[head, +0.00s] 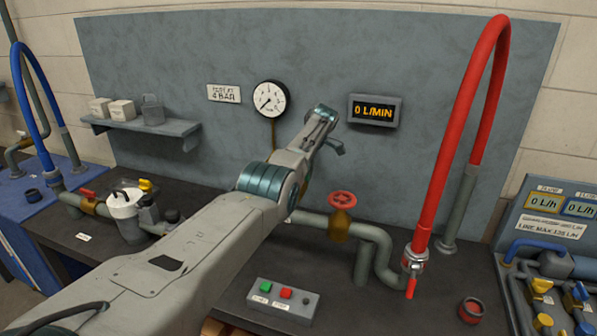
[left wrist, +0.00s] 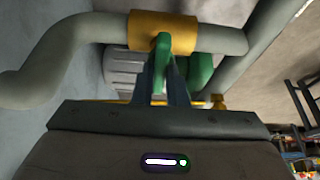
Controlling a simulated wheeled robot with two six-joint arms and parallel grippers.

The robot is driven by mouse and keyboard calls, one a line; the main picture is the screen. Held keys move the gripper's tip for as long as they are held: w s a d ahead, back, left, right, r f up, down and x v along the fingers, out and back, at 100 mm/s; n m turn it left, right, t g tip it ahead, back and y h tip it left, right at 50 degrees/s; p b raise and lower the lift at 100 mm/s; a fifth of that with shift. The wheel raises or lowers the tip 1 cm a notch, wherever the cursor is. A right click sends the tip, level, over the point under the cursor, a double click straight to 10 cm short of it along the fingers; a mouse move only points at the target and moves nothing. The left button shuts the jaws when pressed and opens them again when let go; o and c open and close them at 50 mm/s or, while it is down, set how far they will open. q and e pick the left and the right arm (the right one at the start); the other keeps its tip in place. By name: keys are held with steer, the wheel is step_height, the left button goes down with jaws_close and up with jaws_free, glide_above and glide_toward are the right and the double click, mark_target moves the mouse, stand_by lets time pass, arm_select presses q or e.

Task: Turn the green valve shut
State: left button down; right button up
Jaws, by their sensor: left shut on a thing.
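The green valve handle (left wrist: 161,52) shows in the left wrist view, in front of a yellow valve body (left wrist: 147,28) on a grey pipe (left wrist: 222,40). A second green part (left wrist: 200,70) shows just right of it. My left gripper (left wrist: 162,72) is shut on the green handle, which sits between its two dark fingers. In the head view my left arm crosses the bench from the lower left. The green valve and the left fingertips cannot be made out there and seem hidden by the arm. My right gripper is in neither view.
A red handwheel valve (head: 341,199) and a tall red hose (head: 462,120) stand right of my arm. The flow display (head: 375,112) reads 0 L/MIN, beside a round gauge (head: 271,98). A button box (head: 283,299) is in front, a white-lidded canister (head: 124,209) at left.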

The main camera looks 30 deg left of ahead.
arm_select(q)
steer(key=c, duration=1.5)
jaws_free()
steer(key=shift+o, duration=0.2)
steer(key=shift+w+d+r, duration=0.1)
steer(key=shift+d+r, duration=0.05)
steer(key=shift+r, duration=0.1)
steer(key=s+b+v, duration=0.1)
steer(key=b+v, duration=0.1)
steer(key=v, duration=0.8)
steer(key=shift+w+r, duration=0.15)
steer(key=shift+w, duration=0.25)
steer(key=shift+d, duration=0.1)
